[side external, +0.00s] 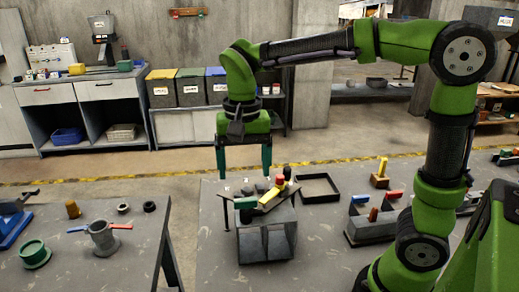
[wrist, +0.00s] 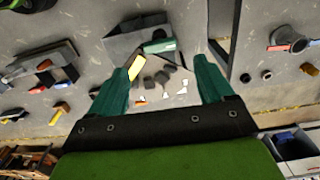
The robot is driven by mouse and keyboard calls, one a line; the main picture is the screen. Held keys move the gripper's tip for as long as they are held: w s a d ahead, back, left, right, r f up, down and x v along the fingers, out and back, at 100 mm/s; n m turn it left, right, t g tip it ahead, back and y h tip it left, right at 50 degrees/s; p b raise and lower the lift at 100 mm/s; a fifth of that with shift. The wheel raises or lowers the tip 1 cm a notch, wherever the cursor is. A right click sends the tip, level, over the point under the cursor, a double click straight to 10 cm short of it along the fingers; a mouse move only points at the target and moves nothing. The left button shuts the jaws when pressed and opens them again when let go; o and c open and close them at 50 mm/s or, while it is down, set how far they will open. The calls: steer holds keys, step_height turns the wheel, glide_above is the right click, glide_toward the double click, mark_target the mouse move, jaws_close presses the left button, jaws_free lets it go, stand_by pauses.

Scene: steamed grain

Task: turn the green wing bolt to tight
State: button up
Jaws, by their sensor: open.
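A green piece (side external: 246,202), which looks like the green wing bolt, sits at the left front of a small grey stand's (side external: 266,240) tilted top. In the wrist view the green piece (wrist: 160,45) lies near the top middle, ahead of the fingertips. A yellow piece (side external: 287,173) stands at the right of the same top and also shows in the wrist view (wrist: 130,68). My gripper (side external: 244,174) is open and empty, fingers pointing down over the stand. In the wrist view my gripper (wrist: 162,66) has its fingers wide apart. I see no clear contact with the green piece.
Small dark pieces (wrist: 155,80) and white tags lie by the stand. An empty black tray (side external: 319,187) is right of it. A grey block with coloured handles (side external: 371,226) stands further right. A separate left table holds a grey pipe piece (side external: 103,240) with red and blue handles.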

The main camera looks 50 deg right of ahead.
step_height(320, 180, up, 9)
steer(key=shift+r, duration=0.2)
stand_by(0.3)
steer(key=s+d+f+n+t+y, duration=0.2)
steer(key=s+d+f+n+t, duration=0.2)
steer(key=s+f+t, duration=0.3)
steer(key=s+f+n, duration=0.1)
steer(key=s+f, duration=0.2)
steer(key=shift+d, duration=0.15)
stand_by(0.8)
